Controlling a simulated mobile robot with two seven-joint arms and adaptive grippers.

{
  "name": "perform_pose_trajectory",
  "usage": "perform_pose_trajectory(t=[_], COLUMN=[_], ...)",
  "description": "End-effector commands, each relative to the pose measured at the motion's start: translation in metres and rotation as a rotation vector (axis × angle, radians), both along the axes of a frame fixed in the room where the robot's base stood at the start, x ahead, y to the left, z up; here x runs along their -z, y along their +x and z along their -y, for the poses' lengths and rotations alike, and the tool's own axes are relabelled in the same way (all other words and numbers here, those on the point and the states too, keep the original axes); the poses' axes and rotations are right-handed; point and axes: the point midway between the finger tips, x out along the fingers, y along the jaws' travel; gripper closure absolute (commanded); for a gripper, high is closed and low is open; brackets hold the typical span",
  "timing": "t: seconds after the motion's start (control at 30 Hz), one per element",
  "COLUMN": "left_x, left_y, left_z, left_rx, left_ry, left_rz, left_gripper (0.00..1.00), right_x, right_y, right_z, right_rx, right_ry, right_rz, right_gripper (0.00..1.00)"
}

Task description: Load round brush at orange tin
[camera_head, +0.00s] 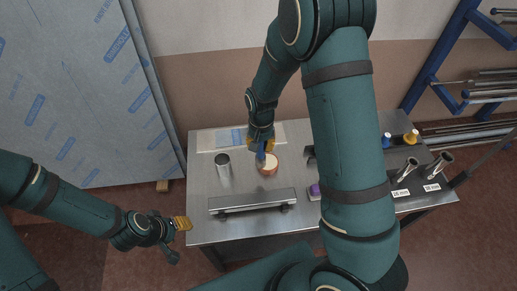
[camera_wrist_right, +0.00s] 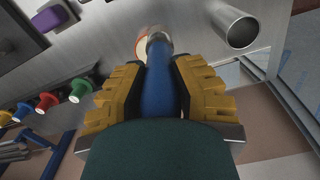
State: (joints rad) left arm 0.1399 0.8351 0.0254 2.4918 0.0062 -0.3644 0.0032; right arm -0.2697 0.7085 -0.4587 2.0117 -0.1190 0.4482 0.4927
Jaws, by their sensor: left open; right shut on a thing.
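My right gripper (camera_head: 262,146) is shut on the blue handle of the round brush (camera_head: 260,159), above the far part of the metal table. In the right wrist view, the blue brush (camera_wrist_right: 160,85) lies between the yellow fingers (camera_wrist_right: 160,98), and its metal collar points at the orange tin (camera_wrist_right: 142,45). In the head view, the orange tin (camera_head: 269,170) has a pale top, and the brush's lower end overlaps its edge. Whether the bristles touch the contents is hidden. My left gripper (camera_head: 182,223) is open and empty, just off the table's left edge.
A metal cup (camera_head: 223,168) stands left of the tin. A raised metal bar (camera_head: 252,202) lies along the front of the table (camera_head: 205,230). A purple block (camera_head: 314,190), coloured knobs (camera_head: 410,137) and two angled tubes (camera_head: 405,170) are on the right. Blue racks stand beyond.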

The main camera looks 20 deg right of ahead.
Motion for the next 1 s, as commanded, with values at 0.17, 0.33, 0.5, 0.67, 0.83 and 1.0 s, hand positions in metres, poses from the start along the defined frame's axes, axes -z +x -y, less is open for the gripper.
perform_pose_trajectory(t=[0.17, 0.33, 0.5, 0.67, 0.83, 1.0], left_x=[-0.039, -0.054, -0.058, -0.055, -0.047, -0.037], left_y=[0.0, 0.001, 0.002, 0.002, 0.002, 0.002], left_z=[-0.002, -0.003, -0.004, -0.004, -0.004, -0.003], left_rx=[-0.004, -0.006, -0.007, -0.007, -0.009, -0.008], left_ry=[-0.002, -0.004, -0.005, -0.005, -0.004, -0.003], left_rz=[0.002, 0.004, 0.006, 0.006, 0.006, 0.006], left_gripper=[0.53, 0.53, 0.53, 0.53, 0.53, 0.53], right_x=[-0.007, -0.005, -0.001, 0.004, 0.016, 0.033], right_y=[0.026, 0.039, 0.044, 0.044, 0.044, 0.044], right_z=[0.026, 0.041, 0.046, 0.047, 0.047, 0.047], right_rx=[0.3, 0.482, 0.561, 0.571, 0.571, 0.571], right_ry=[0.007, 0.013, 0.017, 0.017, 0.017, 0.017], right_rz=[-0.008, -0.01, -0.012, -0.013, -0.013, -0.015], right_gripper=[1.0, 1.0, 1.0, 1.0, 1.0, 1.0])
